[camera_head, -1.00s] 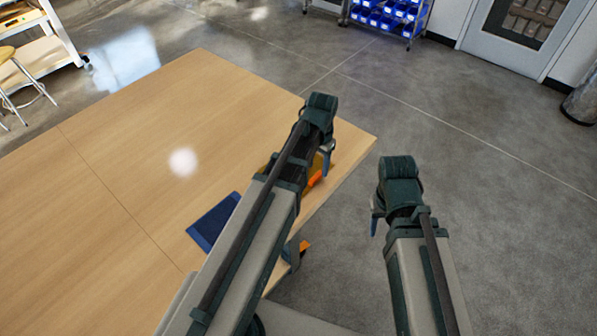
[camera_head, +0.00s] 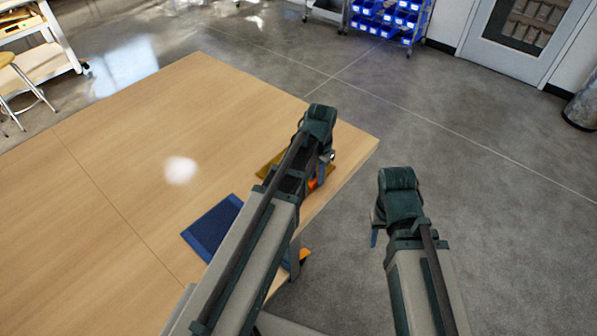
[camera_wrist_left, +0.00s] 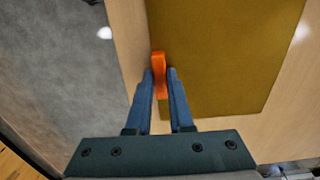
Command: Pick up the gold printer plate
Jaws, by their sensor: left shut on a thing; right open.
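The gold printer plate (camera_wrist_left: 225,55) fills the upper right of the left wrist view. It has an orange tab (camera_wrist_left: 159,68) at its near left edge. My left gripper (camera_wrist_left: 160,88) is shut on that orange tab, with one blue finger on each side. In the head view the plate (camera_head: 267,166) shows beside my left arm near the table's right corner, mostly hidden by the arm. I cannot tell if it touches the table. My right gripper (camera_head: 375,225) is open and empty, off the table's right edge; its fingers are mostly hidden.
A dark blue plate (camera_head: 212,227) lies on the wooden table (camera_head: 130,150) left of my left arm, partly covered by it. An orange piece (camera_head: 304,256) shows at the table's near edge.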

